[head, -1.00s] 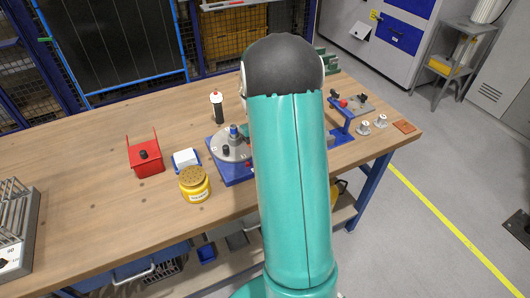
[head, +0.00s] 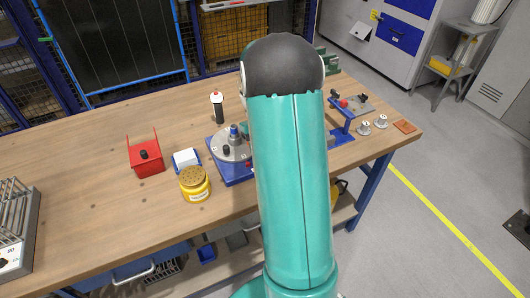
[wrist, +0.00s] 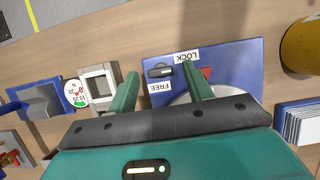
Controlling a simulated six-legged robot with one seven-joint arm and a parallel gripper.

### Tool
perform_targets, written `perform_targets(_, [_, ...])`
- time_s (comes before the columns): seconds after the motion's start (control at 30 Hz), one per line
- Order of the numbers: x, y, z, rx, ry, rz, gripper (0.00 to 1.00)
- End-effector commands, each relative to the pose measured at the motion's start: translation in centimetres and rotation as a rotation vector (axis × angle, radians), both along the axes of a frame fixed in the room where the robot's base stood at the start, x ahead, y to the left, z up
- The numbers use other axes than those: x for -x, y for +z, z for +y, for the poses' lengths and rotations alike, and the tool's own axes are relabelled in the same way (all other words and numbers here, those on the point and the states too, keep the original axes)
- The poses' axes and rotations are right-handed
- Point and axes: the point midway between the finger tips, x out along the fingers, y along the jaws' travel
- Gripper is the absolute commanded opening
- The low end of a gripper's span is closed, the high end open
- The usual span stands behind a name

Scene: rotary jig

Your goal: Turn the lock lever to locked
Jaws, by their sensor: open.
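The rotary jig shows in the head view as a blue base (head: 236,179) with a grey round plate (head: 228,149) on the table. In the wrist view the blue base (wrist: 246,60) carries a small black lock lever (wrist: 158,71) between a LOCK label (wrist: 187,57) and a FREE label (wrist: 159,88). I cannot tell for sure which label the lever points at. My gripper (wrist: 160,71) is open, with its green fingers on either side of the lever in the picture. Contact is not clear. The head view hides the gripper behind my arm.
A blue fixture (head: 342,130) is at the right. The table's left half is mostly clear.

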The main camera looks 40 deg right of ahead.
Motion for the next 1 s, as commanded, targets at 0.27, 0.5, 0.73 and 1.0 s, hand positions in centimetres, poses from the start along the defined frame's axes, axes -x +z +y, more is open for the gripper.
perform_targets(0.27, [-2.1, 5.1, -0.6, 0.003, 0.002, -0.005, 0.51])
perform_targets(0.5, [-4.0, 9.7, -1.1, 0.002, 0.003, -0.005, 0.51])
perform_targets(0.73, [-4.7, 11.8, -1.3, 0.0, 0.001, -0.003, 0.51])
perform_targets(1.0, [-4.8, 11.9, -1.3, 0.0, 0.001, -0.002, 0.51])
